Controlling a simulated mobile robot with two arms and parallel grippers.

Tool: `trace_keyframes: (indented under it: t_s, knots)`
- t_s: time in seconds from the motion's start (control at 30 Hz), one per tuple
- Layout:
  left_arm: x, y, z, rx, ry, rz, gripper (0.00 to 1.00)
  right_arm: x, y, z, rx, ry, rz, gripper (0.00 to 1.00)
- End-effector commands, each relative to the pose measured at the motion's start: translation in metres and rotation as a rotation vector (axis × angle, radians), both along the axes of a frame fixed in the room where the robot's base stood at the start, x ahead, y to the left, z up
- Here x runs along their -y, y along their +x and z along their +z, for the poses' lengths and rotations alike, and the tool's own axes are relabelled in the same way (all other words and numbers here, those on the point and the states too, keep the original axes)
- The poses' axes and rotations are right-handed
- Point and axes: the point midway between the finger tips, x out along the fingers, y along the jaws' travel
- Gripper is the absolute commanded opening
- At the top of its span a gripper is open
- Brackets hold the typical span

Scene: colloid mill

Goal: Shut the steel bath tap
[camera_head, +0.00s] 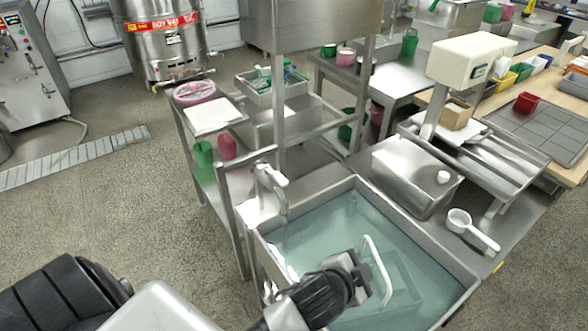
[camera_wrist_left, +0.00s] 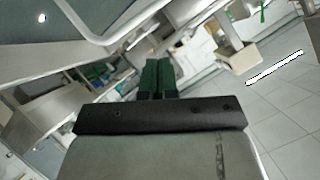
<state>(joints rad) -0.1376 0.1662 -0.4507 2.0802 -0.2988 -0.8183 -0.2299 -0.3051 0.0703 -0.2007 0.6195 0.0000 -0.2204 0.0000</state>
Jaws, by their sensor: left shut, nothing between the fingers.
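The steel bath tap (camera_head: 270,182) stands at the left back corner of the water-filled steel bath (camera_head: 470,285) in the head view. Its pale lever top points to the right and its spout hangs down over the bath. Whether water runs from it is hard to tell. My left gripper (camera_head: 356,282) is over the bath, to the right of and nearer than the tap, clear of it. In the left wrist view its two dark green fingers (camera_wrist_left: 157,78) are together with nothing between them. I cannot pick out the tap there. My right gripper is not in view.
A white looped handle (camera_head: 378,272) rises from the bath beside my left gripper. A steel post (camera_head: 232,220) stands left of the tap. A steel box (camera_head: 413,178) and a white ladle (camera_head: 470,230) are on the right bench. Floor at left is open.

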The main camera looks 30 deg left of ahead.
Motion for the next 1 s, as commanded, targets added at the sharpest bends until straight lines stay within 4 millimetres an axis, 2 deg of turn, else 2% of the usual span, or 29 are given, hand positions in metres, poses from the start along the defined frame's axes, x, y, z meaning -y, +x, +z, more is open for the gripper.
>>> trace_keyframes:
  t_s: [0.1, 0.2, 0.33, 0.47, 0.57, 0.7, 0.83, 0.93, 0.97, 1.0]
  knots:
    - [0.038, 0.031, 0.038, 0.243, 0.100, -0.149, 0.00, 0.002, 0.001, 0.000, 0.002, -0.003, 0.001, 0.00]
    - [0.079, 0.048, 0.076, 0.499, 0.219, -0.309, 0.00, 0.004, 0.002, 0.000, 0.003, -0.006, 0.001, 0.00]
    - [0.135, 0.052, 0.116, 0.838, 0.390, -0.528, 0.00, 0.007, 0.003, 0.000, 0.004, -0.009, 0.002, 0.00]
    - [0.183, 0.039, 0.139, 1.169, 0.572, -0.762, 0.00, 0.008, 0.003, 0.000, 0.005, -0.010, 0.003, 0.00]
    - [0.212, 0.023, 0.140, 1.412, 0.717, -0.955, 0.00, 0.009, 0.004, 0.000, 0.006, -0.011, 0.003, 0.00]
    - [0.232, 0.004, 0.121, 1.721, 0.920, -1.259, 0.00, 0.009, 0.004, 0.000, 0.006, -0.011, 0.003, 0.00]
    - [0.224, -0.001, 0.089, 1.957, 1.094, -1.589, 0.00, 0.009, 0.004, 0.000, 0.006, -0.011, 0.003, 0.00]
    - [0.199, 0.008, 0.064, 2.081, 1.207, -1.886, 0.00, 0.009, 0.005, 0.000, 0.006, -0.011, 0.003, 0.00]
    - [0.189, 0.012, 0.057, -2.101, -1.232, 1.977, 0.00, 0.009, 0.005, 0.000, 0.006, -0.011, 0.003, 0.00]
    - [0.172, 0.020, 0.049, -1.973, -1.177, 1.963, 0.00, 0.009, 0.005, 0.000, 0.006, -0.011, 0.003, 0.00]
